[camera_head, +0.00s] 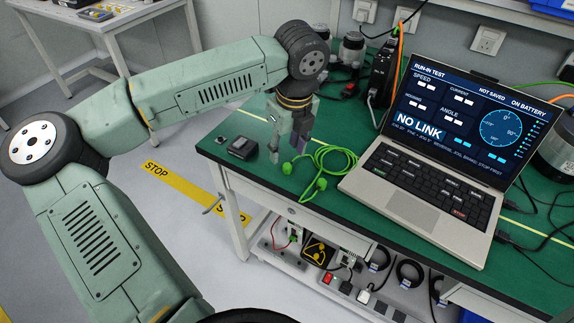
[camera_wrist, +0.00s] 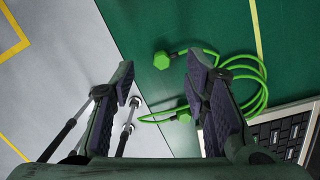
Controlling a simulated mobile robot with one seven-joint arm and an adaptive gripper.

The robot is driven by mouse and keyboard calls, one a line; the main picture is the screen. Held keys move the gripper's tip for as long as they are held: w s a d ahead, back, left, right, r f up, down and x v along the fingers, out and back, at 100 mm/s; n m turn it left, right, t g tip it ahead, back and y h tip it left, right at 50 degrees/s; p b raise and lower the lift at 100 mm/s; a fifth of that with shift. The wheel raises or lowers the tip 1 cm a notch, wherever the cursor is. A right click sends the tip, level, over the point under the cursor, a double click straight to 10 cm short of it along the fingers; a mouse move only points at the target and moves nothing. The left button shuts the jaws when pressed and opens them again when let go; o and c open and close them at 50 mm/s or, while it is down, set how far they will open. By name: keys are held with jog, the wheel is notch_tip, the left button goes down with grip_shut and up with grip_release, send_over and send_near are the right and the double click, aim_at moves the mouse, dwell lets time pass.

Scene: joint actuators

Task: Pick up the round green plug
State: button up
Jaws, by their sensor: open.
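A bright green cable (camera_head: 335,152) lies looped on the green bench with a green plug at each end. One plug (camera_head: 287,168) is just below my gripper in the head view; in the wrist view this plug (camera_wrist: 161,60) looks faceted and shows between the fingertips. The other plug (camera_head: 321,183) is nearer the laptop; in the wrist view this plug (camera_wrist: 184,117) is small, beside the right finger. I cannot tell for sure which is round. My gripper (camera_head: 288,146) points down, open and empty, above the bench near its front edge; its fingers (camera_wrist: 160,78) frame the wrist view.
An open laptop (camera_head: 415,205) reading "NO LINK" stands right of the cable. A small dark box (camera_head: 242,148) lies left of my gripper. A black power strip (camera_head: 383,70) and other leads are behind. The bench's front edge is close, with a shelf of parts (camera_head: 340,265) below.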

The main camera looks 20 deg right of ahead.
aim_at(287, 165)
notch_tip(287, 165, down, 5)
jog(key=shift+d+f+p, duration=0.1)
jog(key=shift+d+p, duration=0.05)
jog(key=shift+p, duration=0.75)
jog(key=shift+c, duration=0.3)
jog(key=c, duration=0.9)
jog(key=shift+o, duration=0.2)
jog(key=shift+r, duration=0.2)
